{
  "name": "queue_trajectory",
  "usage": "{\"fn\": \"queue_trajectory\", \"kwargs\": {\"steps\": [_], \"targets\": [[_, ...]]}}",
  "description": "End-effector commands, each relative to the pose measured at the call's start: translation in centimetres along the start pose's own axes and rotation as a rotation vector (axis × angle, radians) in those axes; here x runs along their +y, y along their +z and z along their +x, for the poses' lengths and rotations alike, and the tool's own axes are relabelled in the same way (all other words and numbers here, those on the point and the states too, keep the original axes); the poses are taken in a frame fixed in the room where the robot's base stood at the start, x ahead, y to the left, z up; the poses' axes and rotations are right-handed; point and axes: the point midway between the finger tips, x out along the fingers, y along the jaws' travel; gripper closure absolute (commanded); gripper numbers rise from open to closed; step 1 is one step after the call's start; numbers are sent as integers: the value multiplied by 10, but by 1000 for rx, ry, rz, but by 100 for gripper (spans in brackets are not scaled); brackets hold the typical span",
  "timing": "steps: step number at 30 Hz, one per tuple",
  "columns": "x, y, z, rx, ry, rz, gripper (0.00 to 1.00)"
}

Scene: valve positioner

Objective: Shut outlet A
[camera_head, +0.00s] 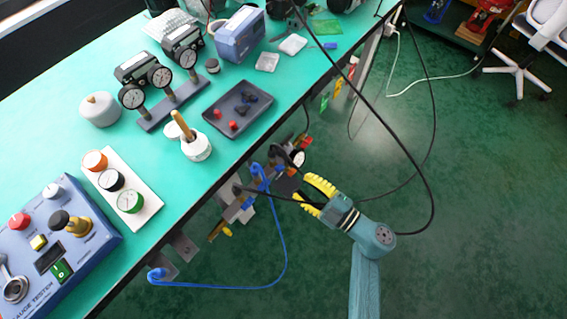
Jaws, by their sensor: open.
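My gripper (301,188) is open, its two yellow fingers pointing left toward hardware below the bench's front edge. The hardware is a grey and black valve assembly (246,202), partly hidden by the bench edge, hoses and dark parts. A small round white gauge (297,158) sits at its upper right. A small yellow handle (227,231) shows at its lower left end. I cannot read any label, so I cannot tell which part is outlet A. Dark parts lie close to the fingertips; I cannot tell whether they touch.
A blue hose (283,262) loops below the assembly and a black cable (385,150) hangs across the space near my arm. The green bench (180,195) carries gauges, a dark tray (213,119) and a blue gauge tester (85,255). The floor at right is mostly clear.

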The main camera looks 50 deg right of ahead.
Motion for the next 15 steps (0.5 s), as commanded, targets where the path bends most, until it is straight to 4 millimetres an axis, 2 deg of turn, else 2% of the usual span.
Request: {"fn": "queue_trajectory", "kwargs": {"steps": [3,7,11,15], "targets": [[-4,3,30,6,-3,-3,63],[-3,2,55,4,0,-2,63],[-2,1,68,2,0,-1,63],[0,0,72,-1,2,0,63]]}}
